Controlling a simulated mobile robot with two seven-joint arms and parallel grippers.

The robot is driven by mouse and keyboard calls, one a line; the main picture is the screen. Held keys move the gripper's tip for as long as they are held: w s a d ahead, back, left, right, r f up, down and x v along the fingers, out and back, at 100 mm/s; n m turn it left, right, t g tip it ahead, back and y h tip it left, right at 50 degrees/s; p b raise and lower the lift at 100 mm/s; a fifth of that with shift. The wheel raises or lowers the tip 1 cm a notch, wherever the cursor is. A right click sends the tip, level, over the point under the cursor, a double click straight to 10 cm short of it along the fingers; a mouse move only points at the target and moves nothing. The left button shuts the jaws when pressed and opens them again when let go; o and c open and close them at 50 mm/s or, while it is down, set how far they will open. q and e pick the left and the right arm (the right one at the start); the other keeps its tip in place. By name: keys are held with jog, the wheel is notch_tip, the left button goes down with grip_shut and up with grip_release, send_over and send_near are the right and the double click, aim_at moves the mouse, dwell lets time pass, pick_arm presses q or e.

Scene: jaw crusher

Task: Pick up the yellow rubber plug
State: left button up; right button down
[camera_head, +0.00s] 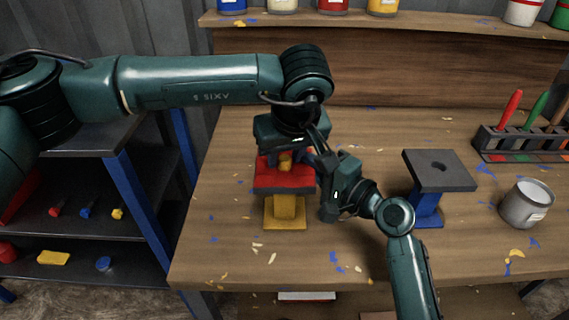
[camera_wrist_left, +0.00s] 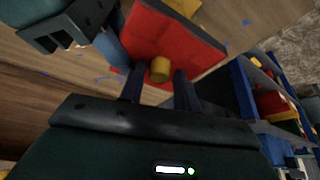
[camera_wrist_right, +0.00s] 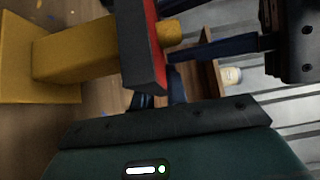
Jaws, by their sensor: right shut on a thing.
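The yellow rubber plug (camera_head: 285,160) stands up from a red plate (camera_head: 284,178) with a dark underside, on a yellow stand (camera_head: 285,212). My left gripper (camera_head: 285,155) points down from above, just over the plate. In the left wrist view its two fingers (camera_wrist_left: 158,82) are apart, with the plug (camera_wrist_left: 160,70) in line with the gap; whether they touch it I cannot tell. My right gripper (camera_head: 318,160) comes in from the right and is shut on the plate's edge. In the right wrist view the plug (camera_wrist_right: 170,32) protrudes from the plate (camera_wrist_right: 140,50), beside a left finger (camera_wrist_right: 210,48).
A blue stand with a dark plate (camera_head: 439,170) is to the right, then a grey can (camera_head: 527,204) and a tool rack (camera_head: 525,143). Paint cans line the back shelf (camera_head: 300,20). A shelf unit (camera_head: 100,230) is at left. The bench between the two stands is partly blocked by my right arm.

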aim_at(286, 160)
pick_arm(q)
grip_shut()
pick_arm(e)
jog(key=shift+f, duration=0.1)
pick_arm(q)
jog(key=shift+r, duration=0.1)
notch_tip(286, 160, up, 10)
dwell(0.6)
pick_arm(e)
jog(key=c, duration=1.3)
grip_release()
